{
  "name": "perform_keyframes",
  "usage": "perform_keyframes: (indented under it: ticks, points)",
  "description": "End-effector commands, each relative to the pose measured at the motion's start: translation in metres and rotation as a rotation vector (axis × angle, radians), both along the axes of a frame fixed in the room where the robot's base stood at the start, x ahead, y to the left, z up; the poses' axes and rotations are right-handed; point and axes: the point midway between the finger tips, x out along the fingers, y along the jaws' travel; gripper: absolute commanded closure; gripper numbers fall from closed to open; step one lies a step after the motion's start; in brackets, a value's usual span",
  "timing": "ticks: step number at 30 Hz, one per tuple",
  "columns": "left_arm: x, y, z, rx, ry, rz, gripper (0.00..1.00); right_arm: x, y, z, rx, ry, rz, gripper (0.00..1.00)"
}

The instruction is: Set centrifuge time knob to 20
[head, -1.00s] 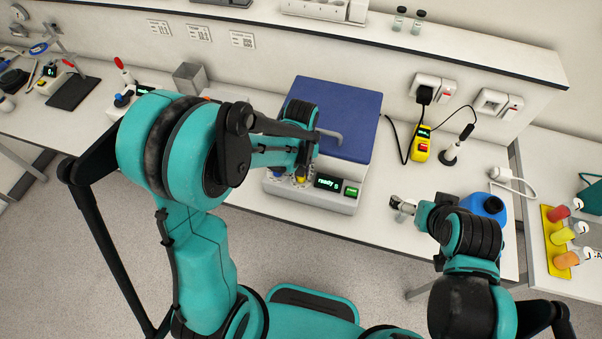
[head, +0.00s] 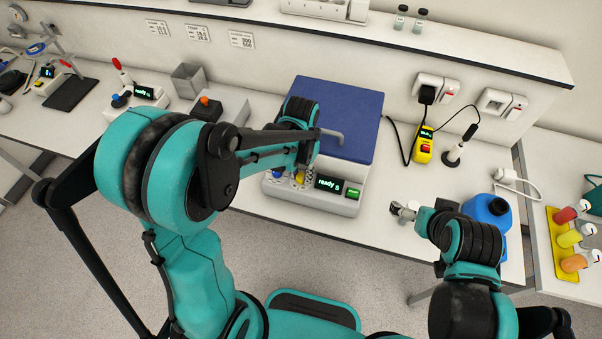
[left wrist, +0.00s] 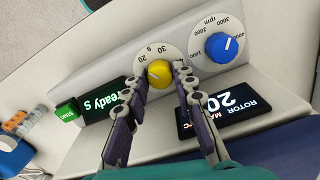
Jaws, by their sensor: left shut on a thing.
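The centrifuge (head: 330,195) is a pale box with a blue lid (head: 355,120). The yellow time knob (left wrist: 159,73) sits on a white dial, with marks 20 and 30 legible; its pointer is too small to read surely. My left gripper (left wrist: 162,77) is shut on the yellow knob, one finger on each side. In the head view the left gripper (head: 302,176) covers much of the knob panel. The blue rpm knob (left wrist: 222,46) is beside the yellow one. My right gripper (head: 403,211) is away at the table's front; its jaw opening is unclear.
A green start button (left wrist: 67,112) and a "ready" display (left wrist: 103,97) are beside the dial. A yellow meter (head: 423,146), a blue bottle (head: 487,210) and a yellow rack (head: 563,245) stand to the right. A box with an orange button (head: 207,107) is left.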

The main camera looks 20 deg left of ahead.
Motion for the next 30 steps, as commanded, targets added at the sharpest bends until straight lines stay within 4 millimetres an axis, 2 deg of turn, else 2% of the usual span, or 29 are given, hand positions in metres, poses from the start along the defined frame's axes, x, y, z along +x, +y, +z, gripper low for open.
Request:
perform_keyframes:
  ticks: [17,18,19,20,30]
  points:
    - [0.0001,0.0000,0.0001,0.000,0.000,-0.029,1.00,0.0000,0.0000,-0.0009,0.000,0.000,0.000,0.00]
    - [0.0001,0.0000,0.0001,0.000,0.000,-0.029,0.63,0.0000,0.0000,-0.0009,0.000,0.000,0.000,0.00]
    - [0.0001,0.0000,0.0001,0.000,0.000,-0.029,0.55,0.0000,0.0000,-0.0007,0.000,0.000,0.000,0.00]
    - [0.0001,0.0000,0.0001,0.000,0.000,-0.029,0.53,0.0000,0.0000,-0.0007,0.000,0.000,0.000,0.00]
    - [0.0000,0.0000,0.0031,0.000,0.000,-0.028,0.53,0.0000,0.0000,-0.0007,0.000,0.000,0.000,0.00]
